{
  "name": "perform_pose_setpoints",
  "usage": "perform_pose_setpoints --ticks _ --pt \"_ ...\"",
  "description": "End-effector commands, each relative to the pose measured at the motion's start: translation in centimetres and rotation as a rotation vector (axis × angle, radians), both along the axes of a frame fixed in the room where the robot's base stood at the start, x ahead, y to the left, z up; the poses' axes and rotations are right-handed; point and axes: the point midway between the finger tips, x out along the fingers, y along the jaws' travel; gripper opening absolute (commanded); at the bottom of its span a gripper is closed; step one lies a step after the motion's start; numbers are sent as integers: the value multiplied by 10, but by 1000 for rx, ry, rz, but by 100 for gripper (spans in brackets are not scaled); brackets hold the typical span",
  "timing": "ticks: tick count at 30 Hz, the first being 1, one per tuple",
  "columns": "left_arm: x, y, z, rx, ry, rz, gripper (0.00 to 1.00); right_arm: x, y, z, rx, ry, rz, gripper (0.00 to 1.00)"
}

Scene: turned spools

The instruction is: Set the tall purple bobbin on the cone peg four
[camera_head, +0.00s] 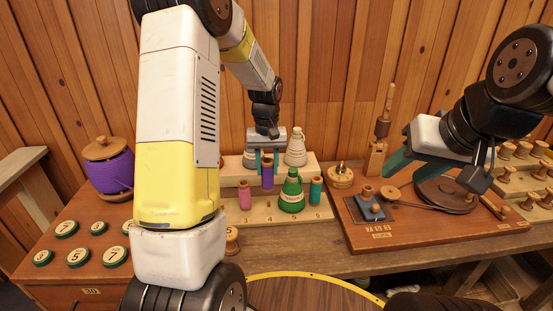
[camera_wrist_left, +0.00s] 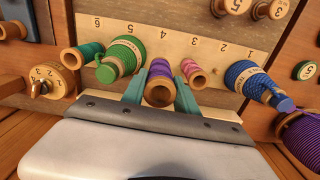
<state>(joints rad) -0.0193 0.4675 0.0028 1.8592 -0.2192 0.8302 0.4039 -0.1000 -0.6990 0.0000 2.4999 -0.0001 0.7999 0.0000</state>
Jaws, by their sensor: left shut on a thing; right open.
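The tall purple bobbin (camera_head: 267,176) has wooden ends and stands upright in my left gripper (camera_head: 267,162), whose teal fingers are shut on its sides. The left wrist view shows the bobbin (camera_wrist_left: 160,80) from its end, between the fingers. It is in line with number 4 on the pale numbered rack (camera_head: 262,210). The cone peg itself is hidden, and I cannot tell whether the bobbin sits on it. My right gripper (camera_head: 437,166) is open and empty above the red-brown board at right.
A pink bobbin (camera_head: 244,194) stands left of the purple one; a green cone (camera_head: 291,192) and a teal bobbin (camera_head: 316,189) stand right. A white cone (camera_head: 296,147) is on the step behind. A blue cone (camera_wrist_left: 253,82) shows beside the pink bobbin. A big purple spool (camera_head: 108,168) stands far left.

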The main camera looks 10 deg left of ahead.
Motion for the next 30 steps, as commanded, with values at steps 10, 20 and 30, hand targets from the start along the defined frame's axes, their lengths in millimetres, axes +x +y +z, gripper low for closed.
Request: perform_pose_setpoints --ticks 10,20,30 --pt "-1 0 -20 -1 3 1 0 0 0 0 0 -1 0 45" --pt "0 0 -48 0 1 -1 0 0 0 0 0 -1 0 45" --pt "0 0 -54 0 0 0 0 0 0 0 0 -1 0 45"
